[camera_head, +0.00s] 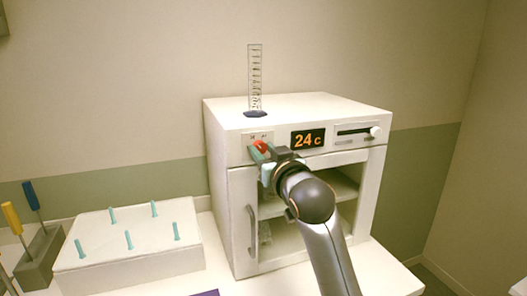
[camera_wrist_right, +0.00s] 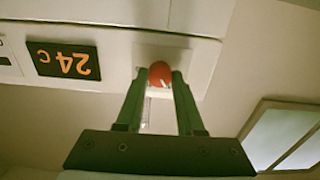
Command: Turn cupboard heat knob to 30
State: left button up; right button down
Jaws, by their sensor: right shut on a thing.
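The white cupboard (camera_head: 300,108) stands on the table, its display (camera_head: 307,139) reading 24 c. The red heat knob (camera_head: 261,146) is on the front panel, left of the display. My right gripper (camera_head: 265,160) is at the knob, its green fingers on either side of it. In the right wrist view, the red knob (camera_wrist_right: 160,74) sits between the two fingertips (camera_wrist_right: 161,80), and the gripper is shut on it. The display (camera_wrist_right: 62,61) appears upside down there, also showing 24 c. My left gripper is not in view.
A graduated cylinder (camera_head: 255,85) stands on the cupboard top. A slider (camera_head: 374,131) is at the panel's right. A white block with teal pegs (camera_head: 130,265) and a grey holder with screwdrivers (camera_head: 40,258) are at the left. The cupboard door has a handle (camera_head: 252,230).

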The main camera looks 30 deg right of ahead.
jog(key=shift+m, duration=0.4)
jog(key=c, duration=0.5)
grip_release()
jog(key=b+v, duration=1)
jog(key=v, duration=0.2)
jog(key=shift+s+f+b, duration=0.1)
jog(key=shift+s+b, duration=0.2)
jog(key=shift+b, duration=0.1)
dwell(0.3)
